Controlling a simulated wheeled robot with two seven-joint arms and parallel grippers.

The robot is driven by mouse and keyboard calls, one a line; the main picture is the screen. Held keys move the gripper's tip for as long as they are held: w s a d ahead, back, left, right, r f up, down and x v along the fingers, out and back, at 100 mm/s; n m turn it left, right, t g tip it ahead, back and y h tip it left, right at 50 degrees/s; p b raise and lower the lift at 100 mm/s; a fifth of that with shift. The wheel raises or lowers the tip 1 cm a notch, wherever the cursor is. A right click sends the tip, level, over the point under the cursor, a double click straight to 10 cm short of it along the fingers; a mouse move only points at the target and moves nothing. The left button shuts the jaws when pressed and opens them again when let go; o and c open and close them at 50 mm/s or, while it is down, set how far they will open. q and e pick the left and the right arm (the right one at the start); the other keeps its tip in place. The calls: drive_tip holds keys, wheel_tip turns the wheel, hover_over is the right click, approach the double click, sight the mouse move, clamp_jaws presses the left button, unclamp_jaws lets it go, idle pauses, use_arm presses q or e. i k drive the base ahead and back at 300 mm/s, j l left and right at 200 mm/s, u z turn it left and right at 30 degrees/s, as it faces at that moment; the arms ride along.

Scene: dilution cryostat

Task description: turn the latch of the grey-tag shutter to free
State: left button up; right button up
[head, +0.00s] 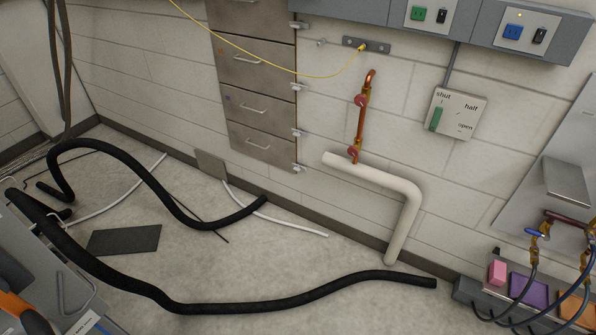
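A column of grey-brown metal panels (258,90) with bar handles is on the back wall, left of centre. Small pale latches stick out along its right edge, among them an upper one (298,24), a middle one (297,87) and a lowest one (298,169). Tiny marks show on some panels, but they are too small to tell their colours surely, so I cannot pick out the grey-tag shutter. I cannot tell how each latch is turned. Neither of my grippers is in the head view.
A copper pipe with red valves (361,115) and a white pipe (385,185) stand right of the panels. A yellow cable (262,64) droops across them. Black hoses (250,303) lie on the floor. A switch box (457,113) reads shut, half, open.

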sight(297, 168)
drive_tip(key=i+l, duration=0.15)
drive_tip(key=i, duration=0.15)
drive_tip(key=i+l, duration=0.15)
drive_tip(key=i, duration=0.2)
drive_tip(key=i+j+z, duration=0.1)
drive_tip(key=i+j, duration=0.15)
drive_tip(key=i, duration=0.3)
drive_tip(key=i+j+z, duration=0.1)
drive_tip(key=i+j, duration=0.2)
drive_tip(key=i, duration=0.2)
drive_tip(key=i+j+z, duration=0.1)
drive_tip(key=i+j, duration=0.2)
drive_tip(key=i, duration=0.2)
